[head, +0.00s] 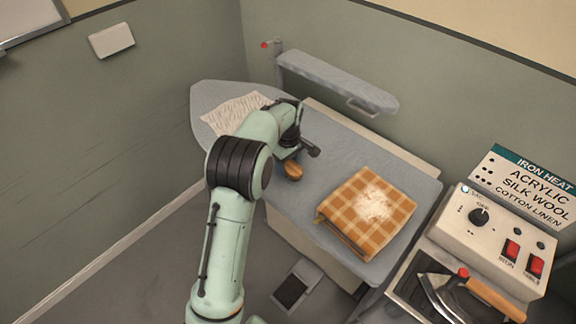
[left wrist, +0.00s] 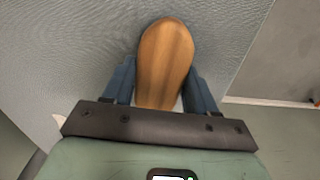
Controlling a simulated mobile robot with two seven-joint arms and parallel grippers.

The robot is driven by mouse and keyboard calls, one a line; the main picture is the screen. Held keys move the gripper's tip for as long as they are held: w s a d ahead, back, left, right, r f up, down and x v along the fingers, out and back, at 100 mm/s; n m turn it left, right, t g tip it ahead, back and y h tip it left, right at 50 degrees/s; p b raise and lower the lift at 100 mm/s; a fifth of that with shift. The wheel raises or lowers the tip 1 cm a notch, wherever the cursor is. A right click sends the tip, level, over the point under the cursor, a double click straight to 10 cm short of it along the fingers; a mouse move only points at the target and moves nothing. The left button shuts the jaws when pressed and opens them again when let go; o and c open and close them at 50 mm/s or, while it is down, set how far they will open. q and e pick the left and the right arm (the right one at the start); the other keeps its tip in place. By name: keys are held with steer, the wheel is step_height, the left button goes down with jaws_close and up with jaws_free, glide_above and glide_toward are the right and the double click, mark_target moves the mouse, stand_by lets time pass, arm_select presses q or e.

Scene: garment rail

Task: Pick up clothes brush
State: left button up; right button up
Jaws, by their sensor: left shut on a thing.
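The clothes brush (head: 293,170) is a rounded brown wooden piece at the near edge of the grey ironing board (head: 330,150). In the left wrist view the brush (left wrist: 167,58) shows its striped wooden back, pointing away from the gripper. My left gripper (left wrist: 160,92) has its two blue-grey fingers on either side of the brush and is shut on it. In the head view the left gripper (head: 294,155) is partly hidden by my own arm. I cannot tell whether the brush touches the board. My right gripper is not in view.
A folded orange checked cloth (head: 345,222) with a pale powdery patch lies to the right of the brush. A wrinkled pale cloth (head: 236,113) lies at the board's left. A narrow sleeve board (head: 335,80) stands behind. An iron (head: 440,298) and control box (head: 490,235) are at right.

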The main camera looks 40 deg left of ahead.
arm_select(q)
step_height(320, 180, up, 14)
steer(key=p, duration=0.2)
step_height(320, 180, up, 5)
glide_above(288, 163)
steer(key=shift+s+r, duration=0.15)
steer(key=shift+r, duration=0.05)
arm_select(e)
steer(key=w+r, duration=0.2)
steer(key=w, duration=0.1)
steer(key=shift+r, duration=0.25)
arm_select(q)
steer(key=o, duration=0.4)
steer(key=shift+c, duration=1.2)
steer(key=shift+d+f, duration=0.1)
